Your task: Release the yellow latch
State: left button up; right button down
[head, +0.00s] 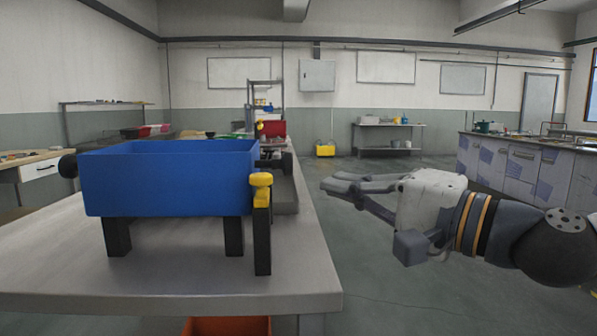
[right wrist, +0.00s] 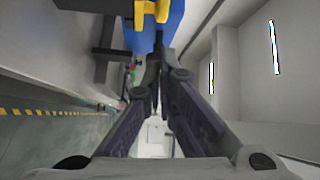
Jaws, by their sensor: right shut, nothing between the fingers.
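The yellow latch (head: 261,187) sits on top of a black post (head: 262,240) at the front right corner of the blue tank (head: 165,180). The tank stands on black legs on a grey table. In the right wrist view, the yellow latch (right wrist: 152,12) shows at the top, with part of the blue tank (right wrist: 150,38) beside it. My right gripper (head: 328,184) is shut and empty, to the right of the latch and past the table's right edge. Its fingers point left, apart from the latch. My left gripper is not in view.
The grey table (head: 150,280) has bare room in front of the tank. An orange bin (head: 226,326) is under the table. A red box (head: 272,128) is behind the tank. Open floor lies right of the table, with a counter (head: 520,170) at the far right.

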aim_at(262, 187)
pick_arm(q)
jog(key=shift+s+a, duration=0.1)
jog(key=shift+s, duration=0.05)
pick_arm(e)
jog(key=x, duration=0.9)
jog(key=shift+w+a, duration=0.2)
jog(key=shift+a, duration=0.2)
